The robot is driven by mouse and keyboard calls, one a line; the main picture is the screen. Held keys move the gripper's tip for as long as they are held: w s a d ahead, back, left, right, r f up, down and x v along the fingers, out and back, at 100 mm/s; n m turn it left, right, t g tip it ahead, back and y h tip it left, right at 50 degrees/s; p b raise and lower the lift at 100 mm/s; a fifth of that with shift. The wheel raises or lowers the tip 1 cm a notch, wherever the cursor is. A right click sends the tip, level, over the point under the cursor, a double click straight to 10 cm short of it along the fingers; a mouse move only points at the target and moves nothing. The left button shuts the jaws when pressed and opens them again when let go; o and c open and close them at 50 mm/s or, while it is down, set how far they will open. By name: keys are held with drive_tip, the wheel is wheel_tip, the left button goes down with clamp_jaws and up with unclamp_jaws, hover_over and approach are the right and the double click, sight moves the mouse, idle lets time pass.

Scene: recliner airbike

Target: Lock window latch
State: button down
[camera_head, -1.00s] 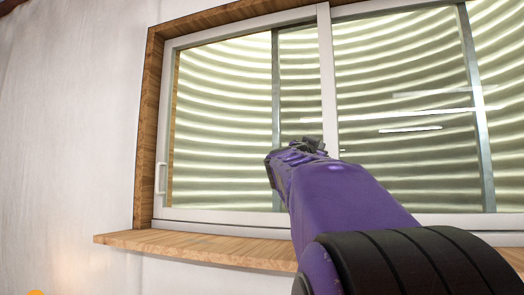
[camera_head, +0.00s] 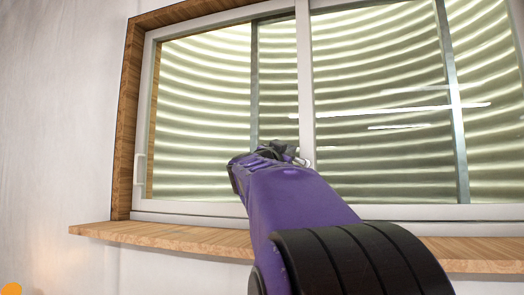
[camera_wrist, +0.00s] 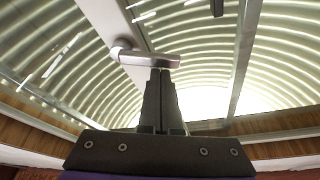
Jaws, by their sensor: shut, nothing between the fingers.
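The window latch is a grey metal handle (camera_wrist: 145,56) on the white middle upright of the sliding window. In the wrist view it lies across the picture just beyond my fingertips. In the head view only a small part of the latch (camera_head: 305,162) shows, right of my gripper's tip; the rest is hidden. My gripper (camera_head: 284,152) is shut and empty, in front of the middle upright (camera_head: 304,80). In the wrist view the closed fingers (camera_wrist: 162,75) reach the latch's lower edge by its free right end; I cannot tell whether they touch.
A wooden sill (camera_head: 160,238) runs below the window and juts into the room. A wooden frame (camera_head: 128,120) surrounds the panes. A white pull (camera_head: 140,170) sits on the left sash edge. White wall (camera_head: 60,120) is clear at the left.

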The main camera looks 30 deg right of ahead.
idle(0.3)
drive_tip(key=shift+w+a+f+n+t+y+p, duration=0.15)
drive_tip(key=shift+w+f+n+p, duration=0.1)
drive_tip(key=shift+f+n, duration=0.3)
drive_tip(key=shift+w+a+f+n+t+y+p, duration=0.15)
drive_tip(key=shift+f+n+p, duration=0.1)
drive_tip(key=shift+f+n, duration=0.25)
